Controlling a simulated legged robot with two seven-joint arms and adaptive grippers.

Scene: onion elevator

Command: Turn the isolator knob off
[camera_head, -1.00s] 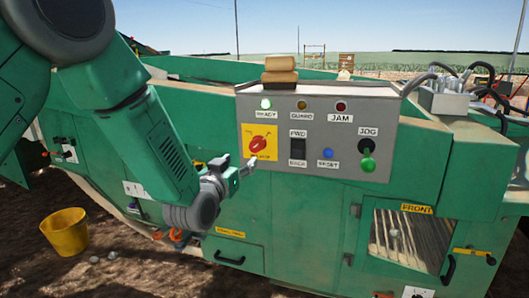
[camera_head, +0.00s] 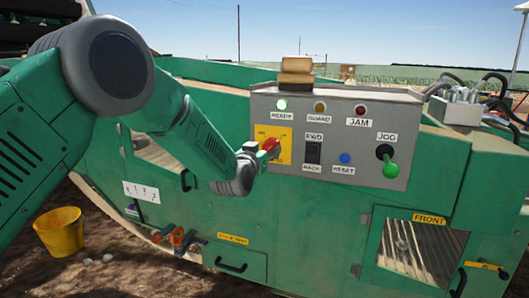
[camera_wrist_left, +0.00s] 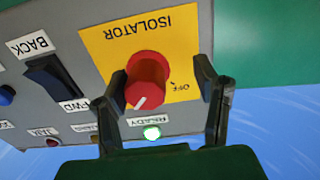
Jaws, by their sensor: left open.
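The red isolator knob (camera_head: 270,145) sits on a yellow plate (camera_head: 286,155) at the left of the grey control panel (camera_head: 330,103). In the left wrist view, upside down, the knob (camera_wrist_left: 147,80) has a white pointer mark at its lower end, turned away from the OFF label (camera_wrist_left: 181,87). My left gripper (camera_head: 258,152) is at the knob. In the wrist view its open fingers (camera_wrist_left: 160,85) stand on either side of the knob, with a gap at the right; contact at the left cannot be told. My right gripper is not in view.
The panel also carries a lit green READY lamp (camera_head: 282,105), a black FWD/BACK switch (camera_head: 313,152), a blue RESET button (camera_head: 345,158) and a green JOG lever (camera_head: 389,168). A yellow bucket (camera_head: 60,232) stands on the ground at the left.

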